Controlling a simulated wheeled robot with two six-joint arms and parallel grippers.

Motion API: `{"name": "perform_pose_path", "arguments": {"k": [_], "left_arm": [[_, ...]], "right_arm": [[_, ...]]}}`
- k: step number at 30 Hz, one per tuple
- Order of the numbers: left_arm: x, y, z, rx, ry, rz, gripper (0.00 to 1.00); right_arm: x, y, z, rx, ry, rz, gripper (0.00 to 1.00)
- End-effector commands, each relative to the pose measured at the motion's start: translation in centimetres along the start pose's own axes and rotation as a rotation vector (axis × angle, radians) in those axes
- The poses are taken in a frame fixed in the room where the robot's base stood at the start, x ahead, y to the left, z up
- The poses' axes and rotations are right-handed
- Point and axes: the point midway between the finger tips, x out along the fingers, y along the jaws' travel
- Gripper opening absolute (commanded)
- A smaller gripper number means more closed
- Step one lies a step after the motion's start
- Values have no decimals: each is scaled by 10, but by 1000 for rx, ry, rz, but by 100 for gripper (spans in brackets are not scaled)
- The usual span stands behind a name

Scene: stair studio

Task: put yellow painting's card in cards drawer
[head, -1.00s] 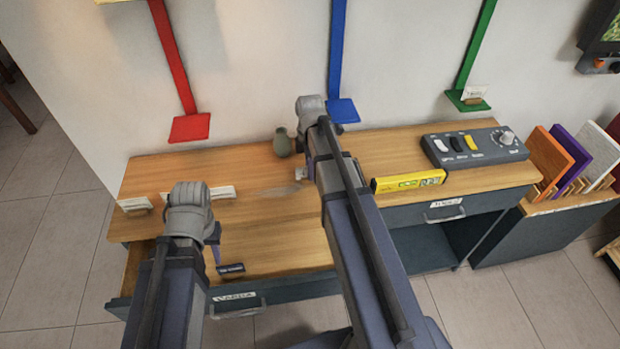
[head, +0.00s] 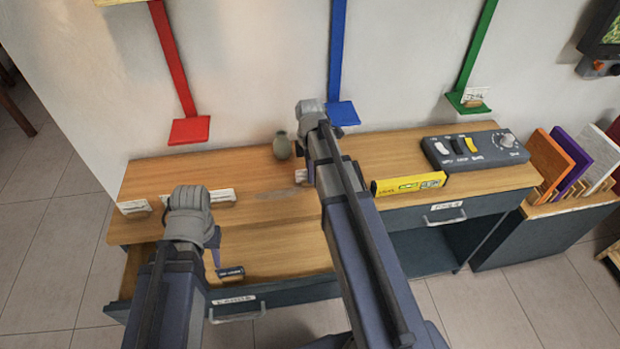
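The cards drawer (head: 275,258) is pulled open at the desk's front left. White cards stand on the desktop: one at far left (head: 134,207), one behind my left wrist (head: 222,195), and one partly hidden by my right arm (head: 300,176). Their writing is too small to read, so I cannot tell which belongs to the yellow painting. My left gripper (head: 217,260) is over the open drawer, mostly hidden by its wrist. A small dark labelled object (head: 231,272) shows beside it; I cannot tell whether it is held. My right gripper (head: 309,170) is mostly hidden behind its arm.
A yellow level (head: 408,184), a grey switch box (head: 475,149) and a small vase (head: 282,145) stand on the desk. The right drawer (head: 445,214) is shut. Red (head: 189,131), blue (head: 343,113) and green (head: 467,105) ledges jut from the wall; the green one holds a card.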

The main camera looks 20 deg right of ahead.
Motion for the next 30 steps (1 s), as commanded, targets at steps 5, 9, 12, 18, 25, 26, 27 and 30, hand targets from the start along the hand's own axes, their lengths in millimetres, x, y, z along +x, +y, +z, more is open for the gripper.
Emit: {"name": "perform_pose_path", "arguments": {"k": [5,9,12,18,25,26,27,30], "left_arm": [[0,0,0,0,0,0,37],[0,0,0,0,0,0,37],[0,0,0,0,0,0,37],[0,0,0,0,0,0,37],[0,0,0,0,0,0,37],[0,0,0,0,0,0,37],[-1,0,0,0,0,0,37],[-4,0,0,0,0,0,37]], "right_arm": [[0,0,0,0,0,0,8],[0,0,0,0,0,0,0],[0,0,0,0,0,0,0],[0,0,0,0,0,0,0],[0,0,0,0,0,0,0],[0,0,0,0,0,0,0],[-1,0,0,0,0,0,0],[-4,0,0,0,0,0,0]]}}
